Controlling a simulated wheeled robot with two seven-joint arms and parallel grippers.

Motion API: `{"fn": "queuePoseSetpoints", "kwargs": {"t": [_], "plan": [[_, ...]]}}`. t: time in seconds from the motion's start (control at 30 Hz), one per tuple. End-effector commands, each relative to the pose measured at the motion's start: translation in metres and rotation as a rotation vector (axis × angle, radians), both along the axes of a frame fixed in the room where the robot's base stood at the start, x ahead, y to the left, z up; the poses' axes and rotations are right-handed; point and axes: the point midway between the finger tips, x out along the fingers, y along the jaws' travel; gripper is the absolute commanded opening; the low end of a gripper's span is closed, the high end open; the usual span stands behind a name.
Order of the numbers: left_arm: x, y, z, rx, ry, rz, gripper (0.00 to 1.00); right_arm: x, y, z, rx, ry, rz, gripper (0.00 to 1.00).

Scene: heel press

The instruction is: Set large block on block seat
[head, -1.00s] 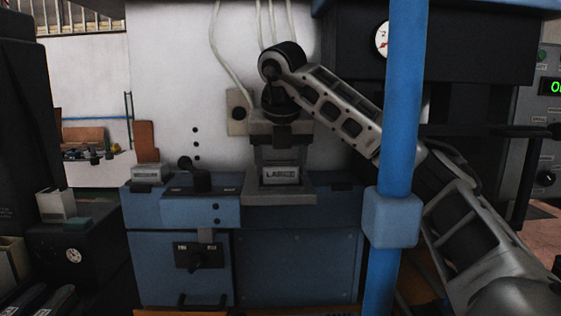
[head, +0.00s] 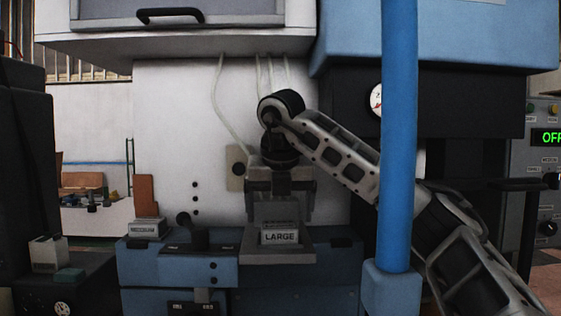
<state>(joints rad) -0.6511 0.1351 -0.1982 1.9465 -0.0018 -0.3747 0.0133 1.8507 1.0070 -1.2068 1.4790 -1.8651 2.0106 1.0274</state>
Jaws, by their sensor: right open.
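The large block (head: 281,237), grey with a white label reading LARGE, sits upright on the block seat (head: 278,258), a grey ledge on the front of the blue machine. My right gripper (head: 281,190) reaches in from the right and points down just above and behind the label. Its jaws are open, spread to either side of the block's upper part. Whether a finger touches the block cannot be told. My left gripper is not in view.
A block labelled MEDIUM (head: 147,228) stands on the blue machine to the left. A pale block (head: 48,253) sits on a dark unit at far left. A blue post (head: 399,140) stands in front of my right arm. A black lever knob (head: 184,219) is left of the seat.

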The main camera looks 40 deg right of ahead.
Motion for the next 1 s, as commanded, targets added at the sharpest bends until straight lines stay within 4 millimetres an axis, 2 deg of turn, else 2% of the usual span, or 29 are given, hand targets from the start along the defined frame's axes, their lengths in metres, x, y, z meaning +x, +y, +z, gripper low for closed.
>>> {"fn": "queuePoseSetpoints", "kwargs": {"t": [0.6,0.8,1.0], "plan": [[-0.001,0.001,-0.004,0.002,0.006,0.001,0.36,-0.031,0.026,0.099,-0.002,-0.007,-0.002,0.89],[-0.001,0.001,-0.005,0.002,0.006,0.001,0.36,-0.037,0.031,0.117,-0.001,-0.003,-0.001,0.89],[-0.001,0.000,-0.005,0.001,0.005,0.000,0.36,-0.038,0.032,0.120,0.001,-0.002,-0.001,0.89]]}}
